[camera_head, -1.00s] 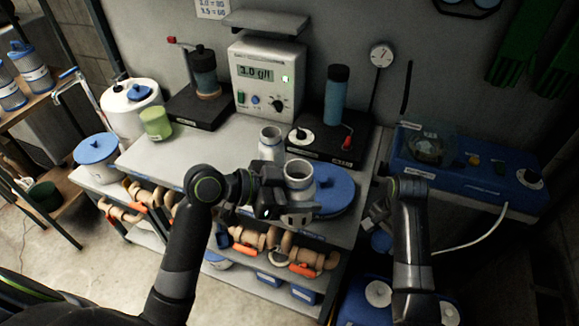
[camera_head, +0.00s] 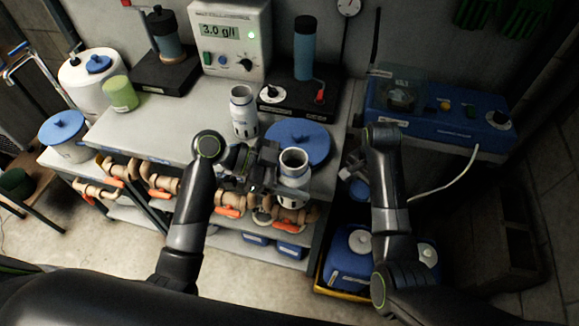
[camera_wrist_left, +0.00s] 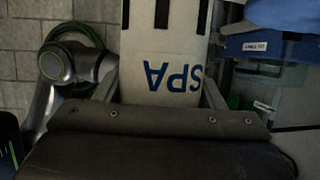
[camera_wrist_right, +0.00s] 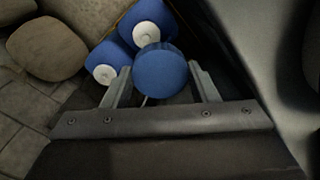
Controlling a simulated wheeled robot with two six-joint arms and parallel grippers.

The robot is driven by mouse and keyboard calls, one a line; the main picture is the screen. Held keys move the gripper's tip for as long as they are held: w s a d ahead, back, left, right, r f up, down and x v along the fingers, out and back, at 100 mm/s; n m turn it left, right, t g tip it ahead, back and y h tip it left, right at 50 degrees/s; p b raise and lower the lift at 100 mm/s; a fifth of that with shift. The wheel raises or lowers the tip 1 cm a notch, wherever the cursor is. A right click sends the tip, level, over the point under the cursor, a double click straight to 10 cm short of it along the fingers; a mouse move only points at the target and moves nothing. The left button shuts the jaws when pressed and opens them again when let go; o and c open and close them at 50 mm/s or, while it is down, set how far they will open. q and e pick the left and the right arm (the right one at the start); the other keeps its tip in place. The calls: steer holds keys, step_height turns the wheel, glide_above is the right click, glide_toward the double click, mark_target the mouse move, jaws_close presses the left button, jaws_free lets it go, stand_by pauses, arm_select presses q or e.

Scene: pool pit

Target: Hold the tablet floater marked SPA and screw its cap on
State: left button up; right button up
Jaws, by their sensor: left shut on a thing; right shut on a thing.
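My left gripper (camera_head: 268,178) is shut on the SPA floater (camera_head: 294,162), a pale open-topped cylinder held upright off the bench's front edge. In the left wrist view the blue letters SPA on the floater (camera_wrist_left: 165,75) show upside down between the fingers. Its open mouth faces up in the head view. My right gripper (camera_wrist_right: 163,85) is shut on a round blue cap (camera_wrist_right: 161,72), seen in the right wrist view.
A second pale open cylinder (camera_head: 243,115) stands on the bench (camera_head: 180,130), beside a large blue lid (camera_head: 305,136). Pipes with orange handles (camera_head: 165,183) fill the shelf below. A blue device (camera_head: 440,115) is at right, and blue containers (camera_head: 350,262) stand on the floor.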

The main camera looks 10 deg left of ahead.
arm_select(q)
steer(key=s+a+r+n+t+y, duration=0.1)
steer(key=s+a+n+t, duration=0.1)
steer(key=a, duration=0.5)
steer(key=s+a+r+n+t+y, duration=0.1)
steer(key=s+a+n+t, duration=0.1)
steer(key=a+n+t, duration=0.2)
steer(key=a+t, duration=0.1)
steer(key=a, duration=0.2)
steer(key=shift+s+a+r, duration=0.15)
steer(key=shift+s+a, duration=0.1)
steer(key=shift+a, duration=0.1)
steer(key=shift+d, duration=0.1)
